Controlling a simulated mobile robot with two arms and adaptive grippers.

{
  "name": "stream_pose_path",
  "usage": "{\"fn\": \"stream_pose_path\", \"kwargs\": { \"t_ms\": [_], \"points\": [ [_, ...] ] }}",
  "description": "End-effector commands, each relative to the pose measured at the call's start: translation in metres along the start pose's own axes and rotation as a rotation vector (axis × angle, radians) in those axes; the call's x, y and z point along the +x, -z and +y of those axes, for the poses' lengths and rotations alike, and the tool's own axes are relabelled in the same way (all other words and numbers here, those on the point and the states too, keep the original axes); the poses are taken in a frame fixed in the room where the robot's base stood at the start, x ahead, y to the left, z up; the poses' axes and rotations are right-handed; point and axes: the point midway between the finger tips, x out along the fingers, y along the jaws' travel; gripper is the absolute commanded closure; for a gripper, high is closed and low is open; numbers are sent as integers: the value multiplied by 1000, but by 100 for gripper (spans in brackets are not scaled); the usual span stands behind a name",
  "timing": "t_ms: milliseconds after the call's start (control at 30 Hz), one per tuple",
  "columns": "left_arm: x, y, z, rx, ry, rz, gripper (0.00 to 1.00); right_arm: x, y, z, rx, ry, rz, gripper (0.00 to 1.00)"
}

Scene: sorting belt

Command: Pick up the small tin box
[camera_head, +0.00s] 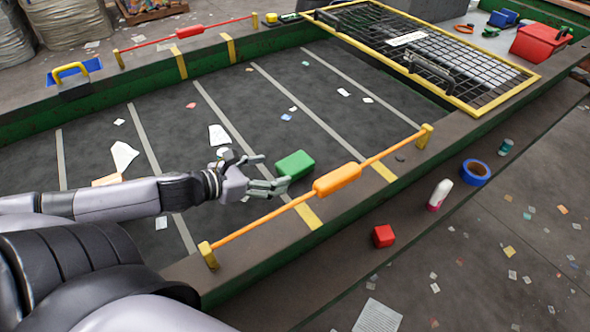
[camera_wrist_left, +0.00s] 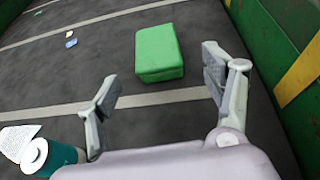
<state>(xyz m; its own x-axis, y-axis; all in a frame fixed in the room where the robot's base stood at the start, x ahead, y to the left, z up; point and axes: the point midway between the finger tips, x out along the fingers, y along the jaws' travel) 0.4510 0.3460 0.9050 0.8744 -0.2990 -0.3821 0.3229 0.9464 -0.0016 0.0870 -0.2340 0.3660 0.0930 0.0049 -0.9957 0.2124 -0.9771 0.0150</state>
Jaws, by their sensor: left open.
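A green box (camera_head: 295,165), apparently the small tin box, lies on the dark belt near its front side wall. It also shows in the left wrist view (camera_wrist_left: 160,52), just beyond my fingers. My left gripper (camera_head: 273,171) is open and empty, low over the belt on the left of the box. In the left wrist view its two fingers (camera_wrist_left: 160,88) are spread wide, and the box lies ahead, between their directions. I see no finger closed on the box. My right gripper is not in view.
An orange pull-cord handle (camera_head: 337,180) runs along the front belt edge close to the box. Paper scraps lie on the belt. A red block (camera_head: 383,236) and blue tape roll (camera_head: 476,172) are outside the belt.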

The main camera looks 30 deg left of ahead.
Motion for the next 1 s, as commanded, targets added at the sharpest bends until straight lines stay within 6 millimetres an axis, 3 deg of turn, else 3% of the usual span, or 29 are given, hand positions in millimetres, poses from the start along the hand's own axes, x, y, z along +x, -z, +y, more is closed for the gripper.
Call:
{"fn": "stream_pose_path", "kwargs": {
  "t_ms": [200,667,1000],
  "points": [
    [21,0,1,2,-1,-4,26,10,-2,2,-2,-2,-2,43],
    [39,-2,1,2,-1,-2,26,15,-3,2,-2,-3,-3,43],
    [64,-12,4,2,-1,-3,26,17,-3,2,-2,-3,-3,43]
  ]
}}
